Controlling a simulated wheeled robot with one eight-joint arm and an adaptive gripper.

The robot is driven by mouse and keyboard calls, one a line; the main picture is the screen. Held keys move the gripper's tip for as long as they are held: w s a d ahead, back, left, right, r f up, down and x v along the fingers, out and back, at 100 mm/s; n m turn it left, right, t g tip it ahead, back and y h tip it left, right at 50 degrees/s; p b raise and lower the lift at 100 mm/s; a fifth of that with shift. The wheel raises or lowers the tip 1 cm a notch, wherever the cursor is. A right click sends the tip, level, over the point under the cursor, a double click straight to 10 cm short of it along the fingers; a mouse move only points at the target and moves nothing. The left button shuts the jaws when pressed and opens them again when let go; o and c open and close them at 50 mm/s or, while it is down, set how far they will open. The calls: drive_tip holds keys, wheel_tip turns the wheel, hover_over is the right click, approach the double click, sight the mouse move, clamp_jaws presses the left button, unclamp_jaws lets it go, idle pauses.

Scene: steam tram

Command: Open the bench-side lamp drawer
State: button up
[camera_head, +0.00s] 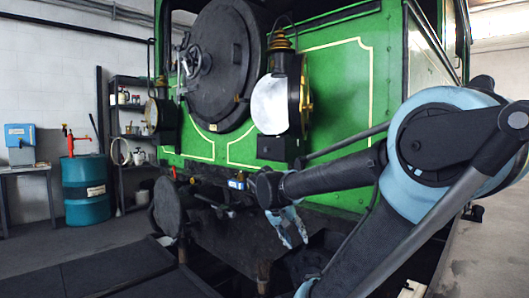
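Two lamps are on the front of the green tram. The nearer lamp (275,105) has a pale round lens, a brass top and a dark box-like base (278,148). The farther lamp (153,114) is seen at the left, near the workbench (28,171). No drawer can be made out clearly on either lamp. My gripper (296,243) is below the nearer lamp, pointing down in front of the dark buffer beam. Its light blue fingers look apart, with nothing seen between them. It is well away from the farther lamp.
The green tram (335,80) fills the middle. A round buffer (167,206) juts out at its front. At the left are a blue drum (85,190) with a red pump, shelves (130,120) and dark floor panels (115,268). Grey floor (45,238) is clear before the bench.

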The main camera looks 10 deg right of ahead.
drive_tip(key=w+a+r+m+t+h, duration=0.2)
drive_tip(key=w+r+h, duration=0.1)
drive_tip(key=w+r, duration=0.6)
drive_tip(key=m+t+h, duration=0.6)
approach(265, 150)
drive_tip(key=x, duration=0.9)
drive_tip(key=shift+d, duration=0.1)
clamp_jaws()
